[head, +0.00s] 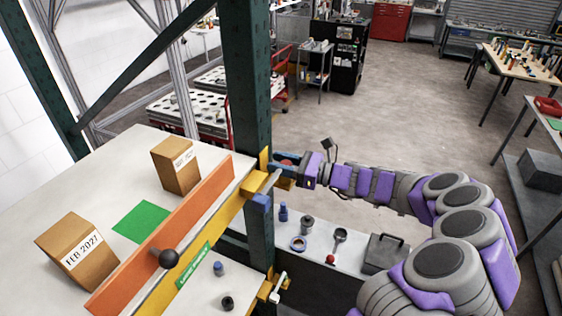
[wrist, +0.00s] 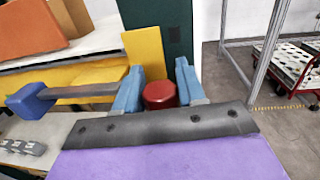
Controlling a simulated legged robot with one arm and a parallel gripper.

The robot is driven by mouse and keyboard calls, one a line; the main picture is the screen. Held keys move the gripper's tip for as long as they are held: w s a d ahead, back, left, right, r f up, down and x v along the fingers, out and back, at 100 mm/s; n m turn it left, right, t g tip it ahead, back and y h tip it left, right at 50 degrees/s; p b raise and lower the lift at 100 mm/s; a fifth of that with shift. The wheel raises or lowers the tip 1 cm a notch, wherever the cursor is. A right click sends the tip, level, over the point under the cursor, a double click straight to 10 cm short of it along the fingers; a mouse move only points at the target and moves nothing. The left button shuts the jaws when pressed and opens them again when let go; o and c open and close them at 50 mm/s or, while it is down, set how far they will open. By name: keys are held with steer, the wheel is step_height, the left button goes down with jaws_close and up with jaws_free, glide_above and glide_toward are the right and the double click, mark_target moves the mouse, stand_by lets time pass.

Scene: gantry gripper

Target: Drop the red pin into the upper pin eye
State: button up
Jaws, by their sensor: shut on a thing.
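My gripper (head: 284,168) reaches in from the right to the green upright post. Its blue fingers (wrist: 158,90) are shut on the red pin (wrist: 160,96), which shows as a red round top between them. A yellow bracket (head: 256,184) on the post lies just left of the fingers, at the end of the orange and yellow beam. The upper pin eye itself cannot be made out, and the pin's lower end is hidden. I cannot tell whether the pin is in an eye.
A grey bar with a blue end block (wrist: 30,102) juts left beside the fingers. The green post (head: 246,70) stands close behind. Two boxes (head: 176,165) and a green sheet (head: 142,221) lie on the white table. A lower shelf (head: 318,257) holds loose parts.

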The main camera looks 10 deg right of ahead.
steer(key=shift+f, duration=0.2)
steer(key=o, duration=1.1)
steer(key=shift+w+f, duration=0.1)
steer(key=shift+w, duration=0.05)
steer(key=shift+d, duration=0.1)
